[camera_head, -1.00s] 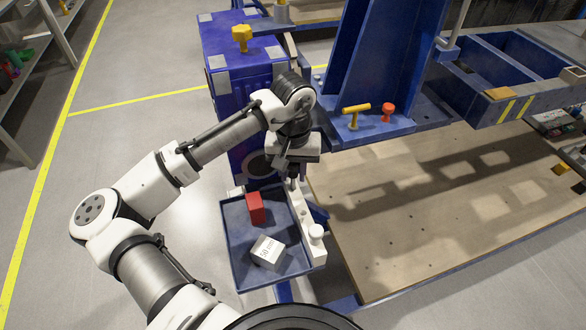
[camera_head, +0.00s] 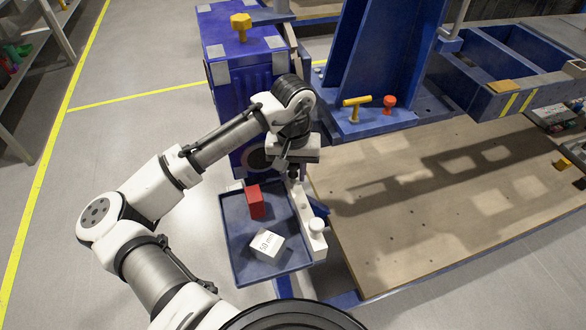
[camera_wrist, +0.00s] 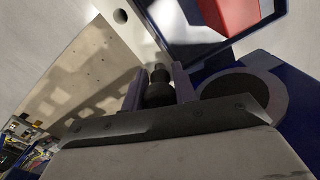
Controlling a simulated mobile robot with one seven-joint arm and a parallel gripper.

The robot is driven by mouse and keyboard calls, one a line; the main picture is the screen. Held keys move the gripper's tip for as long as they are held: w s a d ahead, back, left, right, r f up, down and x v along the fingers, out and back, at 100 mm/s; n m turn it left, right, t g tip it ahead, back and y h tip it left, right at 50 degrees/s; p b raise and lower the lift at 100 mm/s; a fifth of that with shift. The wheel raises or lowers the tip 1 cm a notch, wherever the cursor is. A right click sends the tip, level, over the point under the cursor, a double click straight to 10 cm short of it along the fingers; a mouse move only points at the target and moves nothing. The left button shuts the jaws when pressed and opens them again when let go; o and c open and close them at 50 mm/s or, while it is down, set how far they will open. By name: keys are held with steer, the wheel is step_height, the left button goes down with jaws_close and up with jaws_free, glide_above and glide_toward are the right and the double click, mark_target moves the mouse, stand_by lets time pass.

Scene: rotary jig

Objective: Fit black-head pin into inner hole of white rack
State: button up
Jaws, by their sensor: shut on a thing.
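My gripper (camera_head: 294,174) is over the far end of the white rack (camera_head: 307,213) and is shut on the black-head pin (camera_wrist: 159,92). In the wrist view the pin's dark round head sits between the two grey fingers. The pin's lower part is hidden, so I cannot tell whether it is in a hole. The white rack (camera_wrist: 146,38) runs away from the pin in the wrist view, with one open round hole (camera_wrist: 120,16) showing.
The rack lies along the right edge of a blue tray (camera_head: 240,270). The tray holds a red block (camera_head: 255,201) and a white block marked 50 mm (camera_head: 266,245). A dark-centred ring (camera_wrist: 245,95) is close to my gripper. A blue fixture (camera_head: 370,125) stands behind right.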

steer(key=shift+f, duration=0.45)
steer(key=o, duration=1)
steer(key=shift+o, duration=0.2)
step_height(320, 180, up, 14)
steer(key=shift+f+b, duration=0.1)
steer(key=shift+b, duration=0.65)
